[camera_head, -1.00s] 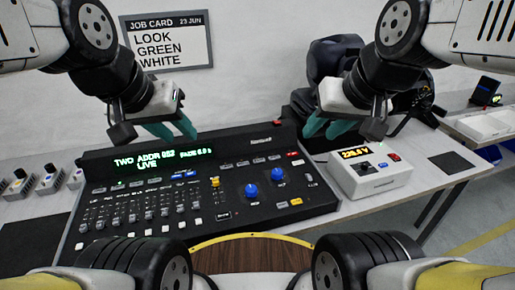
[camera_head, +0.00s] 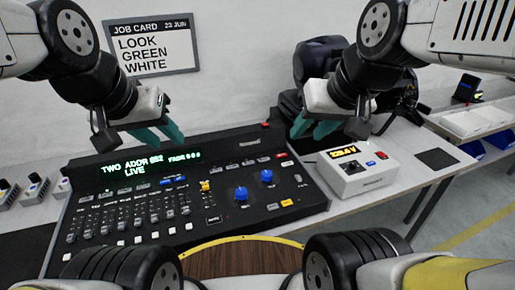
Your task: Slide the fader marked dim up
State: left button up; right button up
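The black lighting console (camera_head: 230,219) lies on the bench in front of me. Its lower left holds a row of several faders (camera_head: 125,222) with small caps; their labels are too small to read, so I cannot tell which is marked dim. A yellow-capped fader (camera_head: 205,186) stands right of the row. The green display (camera_head: 142,163) reads "TWO ADDR", "LIVE" and a fade time. My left gripper (camera_head: 163,136) has teal fingers and hovers above the display, empty, its fingers apart. My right gripper (camera_head: 312,128) hovers above the console's back right, empty, its fingers apart.
Two blue knobs (camera_head: 241,194) sit on the console's right half. A white meter box (camera_head: 362,172) with an amber display stands to the right. Small knob units (camera_head: 36,185) stand at left. A job card (camera_head: 152,46) on the wall reads "LOOK GREEN WHITE". White trays (camera_head: 476,122) lie far right.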

aim_at(71, 237)
jog(key=u, duration=1.85)
jog(key=z, duration=1.25)
jog(key=u, duration=1.25)
jog(key=k+l, duration=0.15)
jog(key=l, duration=0.15)
